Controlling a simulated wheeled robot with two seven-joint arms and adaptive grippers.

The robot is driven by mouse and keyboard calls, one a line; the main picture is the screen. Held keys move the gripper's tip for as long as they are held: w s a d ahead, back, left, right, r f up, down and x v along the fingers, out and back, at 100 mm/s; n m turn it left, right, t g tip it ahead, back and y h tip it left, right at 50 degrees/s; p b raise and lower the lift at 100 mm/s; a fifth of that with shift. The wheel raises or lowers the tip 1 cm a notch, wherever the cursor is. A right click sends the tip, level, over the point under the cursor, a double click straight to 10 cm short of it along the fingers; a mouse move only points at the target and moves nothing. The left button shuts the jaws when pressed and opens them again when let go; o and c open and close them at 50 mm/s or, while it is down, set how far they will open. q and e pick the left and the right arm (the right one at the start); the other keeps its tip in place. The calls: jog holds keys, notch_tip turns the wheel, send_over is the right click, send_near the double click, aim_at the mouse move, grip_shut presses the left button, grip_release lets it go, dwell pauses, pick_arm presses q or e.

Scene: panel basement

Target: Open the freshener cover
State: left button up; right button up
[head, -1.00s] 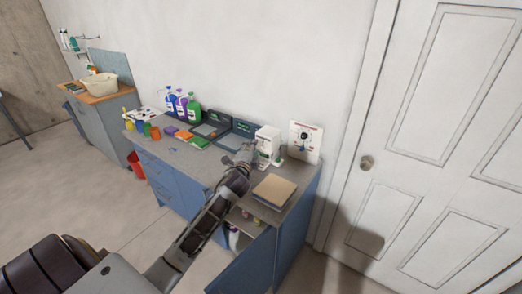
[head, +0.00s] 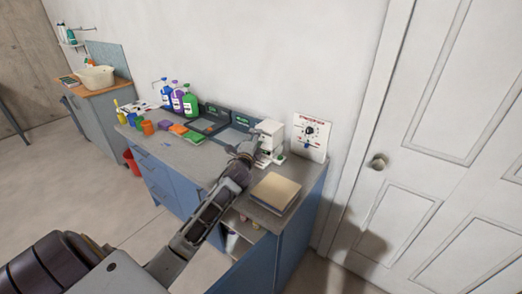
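The freshener, a white box-shaped dispenser (head: 271,133), stands at the back right of the counter, left of the white dial panel. Its front looks recessed, with a white base and a small green detail low down. The cover is too small to make out clearly. My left gripper (head: 250,147) is at the dispenser's left front, overlapping its edge in the head view. Contact and the spread of its fingers cannot be told. My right gripper is not in view.
A tan book-like block (head: 275,191) lies on the counter (head: 190,157) near my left forearm. A white panel with a dial (head: 310,136) leans against the wall. Coloured bottles (head: 178,99) stand farther left. Below, a blue cabinet door (head: 245,265) hangs open.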

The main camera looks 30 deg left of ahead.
pick_arm(q)
jog(key=f, duration=0.1)
jog(key=b, duration=0.2)
send_near(268, 135)
notch_tip(268, 135, down, 4)
jog(key=s+a, duration=0.1)
jog(key=a, duration=0.2)
jog(key=shift+s+f, duration=0.1)
jog(key=shift+f, duration=0.35)
jog(key=shift+x, duration=3.25)
jog(key=shift+w+r, duration=0.1)
jog(key=shift+w, duration=0.2)
jog(key=shift+w+a, duration=0.1)
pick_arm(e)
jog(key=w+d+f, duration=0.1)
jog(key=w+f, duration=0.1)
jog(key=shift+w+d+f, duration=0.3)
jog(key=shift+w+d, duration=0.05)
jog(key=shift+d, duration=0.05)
